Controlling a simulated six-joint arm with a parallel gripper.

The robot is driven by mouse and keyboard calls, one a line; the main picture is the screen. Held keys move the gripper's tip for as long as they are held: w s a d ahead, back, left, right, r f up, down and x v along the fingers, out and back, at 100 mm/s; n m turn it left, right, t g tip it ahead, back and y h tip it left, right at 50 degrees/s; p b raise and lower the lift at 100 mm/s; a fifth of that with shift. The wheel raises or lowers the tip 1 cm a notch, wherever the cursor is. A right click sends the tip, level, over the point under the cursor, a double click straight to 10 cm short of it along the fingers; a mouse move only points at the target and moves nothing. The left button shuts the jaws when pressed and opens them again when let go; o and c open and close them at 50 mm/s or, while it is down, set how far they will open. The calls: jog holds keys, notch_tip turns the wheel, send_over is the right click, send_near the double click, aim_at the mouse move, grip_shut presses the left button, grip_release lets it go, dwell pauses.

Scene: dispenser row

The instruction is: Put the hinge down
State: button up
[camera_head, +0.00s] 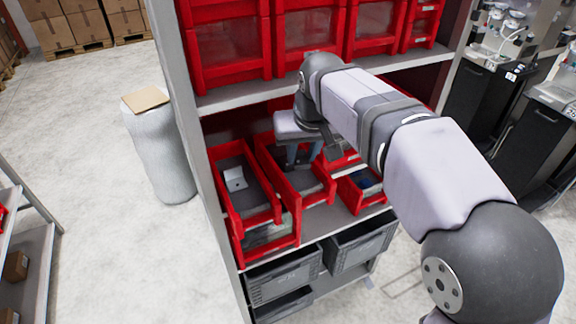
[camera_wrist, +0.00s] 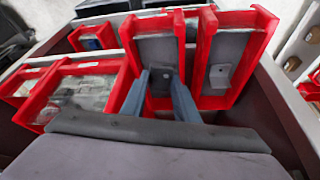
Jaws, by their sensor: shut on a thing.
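My gripper (camera_wrist: 160,82) is shut on a grey hinge (camera_wrist: 163,78), a bent plate with a hole, seen between the blue fingers in the wrist view. The fingers reach into the middle red bin (camera_wrist: 128,38). In the head view my gripper (camera_head: 304,156) points down into that same bin (camera_head: 270,172), and the hinge is not clearly visible there. I cannot tell whether the held hinge touches the bin floor. A second, lighter hinge (camera_head: 235,179) lies in the neighbouring red bin (camera_head: 222,205); it also shows in the wrist view (camera_wrist: 219,75).
Another red bin (camera_head: 352,199) stands to the right on the shelf. Red bins (camera_head: 228,45) fill the shelf above, close over my arm. Grey crates (camera_head: 285,276) sit below. The grey shelf upright (camera_head: 186,120) is on the left.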

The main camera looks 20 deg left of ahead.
aim_at(300, 182)
jog(key=shift+w+d+r+n, duration=0.15)
jog(key=shift+w+r+n, duration=0.2)
jog(key=shift+w, duration=0.2)
jog(key=shift+w+d+r+n, duration=0.15)
jog(key=shift+w+r+n, duration=0.15)
jog(key=shift+w, duration=0.25)
jog(key=shift+s+a+r+n+y, duration=0.1)
jog(key=shift+a+r+n+y, duration=0.05)
jog(key=shift+n+y, duration=0.15)
jog(key=shift+s+n+g, duration=0.1)
jog(key=shift+n+g, duration=0.3)
jog(key=shift+n, duration=0.05)
jog(key=shift+f+p, duration=1.05)
jog(key=shift+f, duration=4)
